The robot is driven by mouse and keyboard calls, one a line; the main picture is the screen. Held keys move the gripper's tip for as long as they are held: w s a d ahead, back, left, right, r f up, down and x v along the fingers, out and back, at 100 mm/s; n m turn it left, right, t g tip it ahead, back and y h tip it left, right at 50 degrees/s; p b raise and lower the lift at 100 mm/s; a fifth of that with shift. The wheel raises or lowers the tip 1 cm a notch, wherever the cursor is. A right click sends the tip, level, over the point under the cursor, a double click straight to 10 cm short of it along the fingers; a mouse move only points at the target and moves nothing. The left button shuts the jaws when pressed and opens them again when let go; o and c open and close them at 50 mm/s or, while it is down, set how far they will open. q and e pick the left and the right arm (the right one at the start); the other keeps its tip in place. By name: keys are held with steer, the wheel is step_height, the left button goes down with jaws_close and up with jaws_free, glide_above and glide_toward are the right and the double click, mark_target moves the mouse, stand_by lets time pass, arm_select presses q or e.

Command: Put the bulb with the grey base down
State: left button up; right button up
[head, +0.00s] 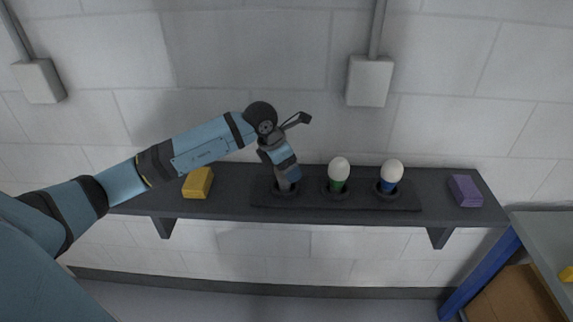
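My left arm reaches in from the left, and its gripper (286,184) points down at the leftmost place of the dark rack (402,207) on the wall shelf. The gripper covers what is there. A grey part shows at its lower end, but I cannot tell whether it is finger or bulb base. No bulb with a grey base can be made out. Whether the fingers are open or shut is too small and hidden to tell. My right gripper is not in view.
To the right, a green-based white bulb (339,170) and a blue-based one (391,174) stand upright in the rack. A yellow block (198,183) and a purple block (465,190) lie on the shelf (225,205). The shelf between rack and yellow block is clear.

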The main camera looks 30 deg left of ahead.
arm_select(q)
steer(key=b+v, duration=0.1)
steer(key=v, duration=1)
steer(key=s+d+f+n+t+h, duration=0.1)
steer(key=s+d+f+n+h, duration=0.2)
steer(key=d+h, duration=0.3)
steer(key=s+d+f+n+t+h, duration=0.1)
steer(key=s+d+f+n+h, duration=0.2)
steer(key=d, duration=0.5)
steer(key=s+d+f+n+t+h, duration=0.1)
steer(key=s+d+f+n+h, duration=0.15)
steer(key=d+h, duration=0.45)
steer(key=s+f+n+t+y, duration=0.1)
steer(key=s+f+n+y, duration=0.4)
steer(key=f+n, duration=0.4)
steer(key=s+a+f+n+t+y, duration=0.1)
steer(key=s+f+n+y, duration=0.4)
steer(key=f+n, duration=0.3)
steer(key=s+f+n+t+y, duration=0.2)
steer(key=s+f+n+y, duration=0.3)
steer(key=f+n, duration=0.4)
steer(key=n, duration=0.5)
steer(key=shift+a+f, duration=0.3)
steer(key=shift+a, duration=0.05)
